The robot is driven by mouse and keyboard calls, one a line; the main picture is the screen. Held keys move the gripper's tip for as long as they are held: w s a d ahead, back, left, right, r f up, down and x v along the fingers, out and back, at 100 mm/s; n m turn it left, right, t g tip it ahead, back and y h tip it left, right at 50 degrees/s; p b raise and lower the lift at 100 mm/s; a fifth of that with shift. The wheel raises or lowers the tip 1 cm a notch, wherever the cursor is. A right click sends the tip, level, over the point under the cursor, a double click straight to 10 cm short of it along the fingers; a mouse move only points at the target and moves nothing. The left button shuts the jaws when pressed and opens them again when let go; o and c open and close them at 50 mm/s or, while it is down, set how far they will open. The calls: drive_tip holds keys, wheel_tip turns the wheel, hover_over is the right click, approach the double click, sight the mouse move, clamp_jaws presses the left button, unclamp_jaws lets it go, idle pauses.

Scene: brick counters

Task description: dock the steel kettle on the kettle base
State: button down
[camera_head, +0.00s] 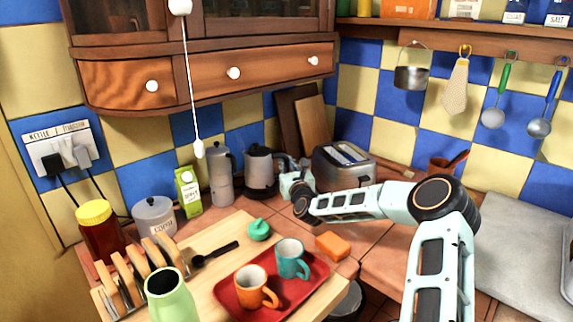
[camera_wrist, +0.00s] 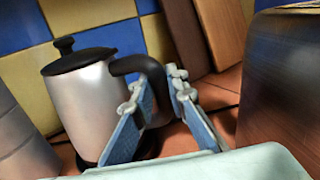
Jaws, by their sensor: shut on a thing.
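The steel kettle (camera_head: 260,170) stands upright at the back of the counter, between the moka pot and the toaster. In the wrist view the kettle (camera_wrist: 88,98) shows its black lid and black handle (camera_wrist: 140,66). My gripper (camera_head: 287,168) reaches it from the right. In the wrist view my gripper (camera_wrist: 155,92) has its fingers on either side of the handle, shut on it. A dark disc, seemingly the kettle base (camera_wrist: 88,163), shows under the kettle's bottom edge. I cannot tell whether the kettle is fully seated on it or slightly raised.
The moka pot (camera_head: 221,175) stands close left of the kettle, and the toaster (camera_head: 343,166) close right. Wooden boards (camera_head: 312,122) lean behind. A green carton (camera_head: 188,191) is further left. A red tray (camera_head: 300,291) with two mugs lies in front.

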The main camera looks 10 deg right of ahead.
drive_tip(key=shift+f+b, duration=0.45)
drive_tip(key=shift+b, duration=0.15)
drive_tip(key=c, duration=2.2)
unclamp_jaws()
drive_tip(key=shift+s+f, duration=0.1)
drive_tip(key=shift+f, duration=0.1)
drive_tip(key=shift+s, duration=5.45)
